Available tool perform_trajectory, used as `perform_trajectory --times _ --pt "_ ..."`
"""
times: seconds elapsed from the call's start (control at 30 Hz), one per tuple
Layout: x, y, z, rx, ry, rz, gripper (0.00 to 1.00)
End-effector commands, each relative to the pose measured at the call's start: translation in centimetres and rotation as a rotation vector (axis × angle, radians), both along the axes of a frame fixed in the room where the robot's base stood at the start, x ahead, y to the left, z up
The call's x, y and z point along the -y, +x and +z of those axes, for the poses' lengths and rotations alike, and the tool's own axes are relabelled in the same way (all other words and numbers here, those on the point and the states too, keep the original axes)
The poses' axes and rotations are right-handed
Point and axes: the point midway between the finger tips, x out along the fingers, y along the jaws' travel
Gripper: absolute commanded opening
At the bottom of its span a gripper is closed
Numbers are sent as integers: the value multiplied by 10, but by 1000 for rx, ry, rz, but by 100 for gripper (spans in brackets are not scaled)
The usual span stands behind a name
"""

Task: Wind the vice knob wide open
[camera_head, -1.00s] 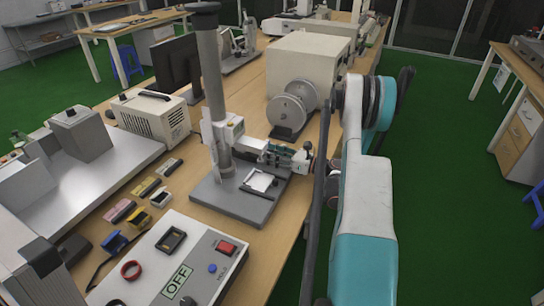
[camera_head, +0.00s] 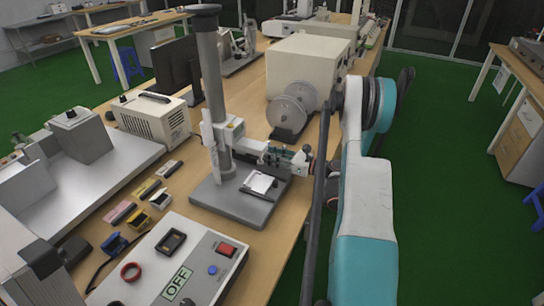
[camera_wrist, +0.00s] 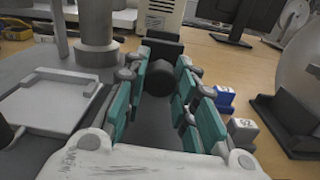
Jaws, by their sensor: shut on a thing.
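The test stand has a tall grey column (camera_head: 208,85) on a flat grey base (camera_head: 225,205), with a small white plate (camera_head: 258,184) low on it. The plate also shows at the left of the wrist view (camera_wrist: 50,105). My gripper (camera_head: 270,155) reaches in from the right, just above and behind the plate. In the wrist view its teal fingers (camera_wrist: 158,72) are on both sides of a dark round knob (camera_wrist: 160,78), and it is shut on that knob. The fingers hide part of the knob, and the vice jaws cannot be made out.
A disc-shaped fixture (camera_head: 293,105) stands close behind my gripper, before a cream box (camera_head: 308,65). A control box (camera_head: 180,262) with a red switch and several small coloured blocks lie in front and left. Open floor lies right of the bench.

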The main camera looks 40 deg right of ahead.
Motion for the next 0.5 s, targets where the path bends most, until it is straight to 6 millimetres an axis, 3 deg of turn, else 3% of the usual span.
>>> perform_trajectory --times 0.5 --pt "0 0 -1 146 -357 1 1"
